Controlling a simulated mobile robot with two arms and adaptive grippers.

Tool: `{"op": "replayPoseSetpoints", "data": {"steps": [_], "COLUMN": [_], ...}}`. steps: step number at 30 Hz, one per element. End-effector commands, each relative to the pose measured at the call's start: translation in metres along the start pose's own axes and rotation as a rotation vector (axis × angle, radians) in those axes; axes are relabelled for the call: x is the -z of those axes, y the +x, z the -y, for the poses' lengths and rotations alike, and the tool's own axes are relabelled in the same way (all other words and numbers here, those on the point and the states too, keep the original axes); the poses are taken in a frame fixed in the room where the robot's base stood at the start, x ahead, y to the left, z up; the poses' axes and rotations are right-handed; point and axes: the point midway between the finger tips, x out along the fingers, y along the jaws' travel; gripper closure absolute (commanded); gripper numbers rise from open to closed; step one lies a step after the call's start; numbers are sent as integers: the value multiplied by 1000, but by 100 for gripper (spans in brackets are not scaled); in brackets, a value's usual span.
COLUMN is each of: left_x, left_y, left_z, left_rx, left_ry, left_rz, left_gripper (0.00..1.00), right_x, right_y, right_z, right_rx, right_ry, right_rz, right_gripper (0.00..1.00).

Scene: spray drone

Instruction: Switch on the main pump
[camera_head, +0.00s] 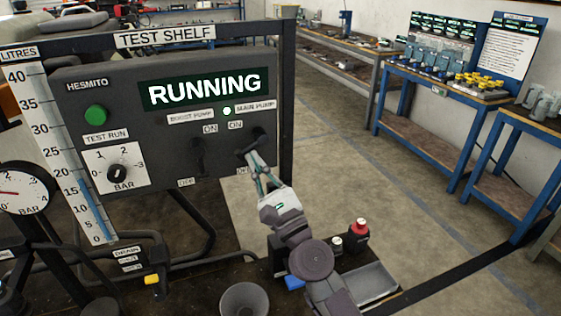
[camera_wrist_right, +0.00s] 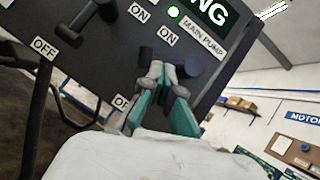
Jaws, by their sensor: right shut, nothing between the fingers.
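The dark control panel (camera_head: 160,125) carries a display reading RUNNING (camera_head: 205,89). The main pump switch (camera_head: 259,134) is a black lever under its label, by the ON mark; part of it is hidden behind my fingers. A small light (camera_head: 227,111) beside the label is lit. In the right wrist view the main pump switch (camera_wrist_right: 190,67) shows right at my fingertips. My right gripper (camera_head: 251,158) is shut and empty, its tips at the lever; the wrist view (camera_wrist_right: 166,76) shows them together, contact unclear. The boost pump switch (camera_head: 198,156) is left of it. My left gripper is not in view.
A green button (camera_head: 96,114) and a bar dial (camera_head: 115,170) sit on the panel's left. A red-topped part (camera_head: 360,228) and a grey tray (camera_head: 372,283) lie below right. Blue workbenches (camera_head: 450,90) stand at the right, with open floor between.

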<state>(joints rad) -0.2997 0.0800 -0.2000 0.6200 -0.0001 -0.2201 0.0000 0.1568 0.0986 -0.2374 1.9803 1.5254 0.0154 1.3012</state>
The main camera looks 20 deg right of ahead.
Motion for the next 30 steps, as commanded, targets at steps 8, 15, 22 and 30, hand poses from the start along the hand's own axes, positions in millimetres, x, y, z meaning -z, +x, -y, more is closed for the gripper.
{"op": "replayPoseSetpoints", "data": {"steps": [8,15,22,30], "left_x": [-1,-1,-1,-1], "left_y": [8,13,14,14], "left_z": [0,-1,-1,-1], "left_rx": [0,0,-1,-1], "left_ry": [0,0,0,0], "left_rz": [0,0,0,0], "left_gripper": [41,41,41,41], "right_x": [-4,-10,-14,-15], "right_y": [2,6,9,10], "right_z": [-5,-8,-9,-10], "right_rx": [72,155,170,168], "right_ry": [109,238,258,256], "right_rz": [3,3,3,2], "right_gripper": [100,100,100,100]}}
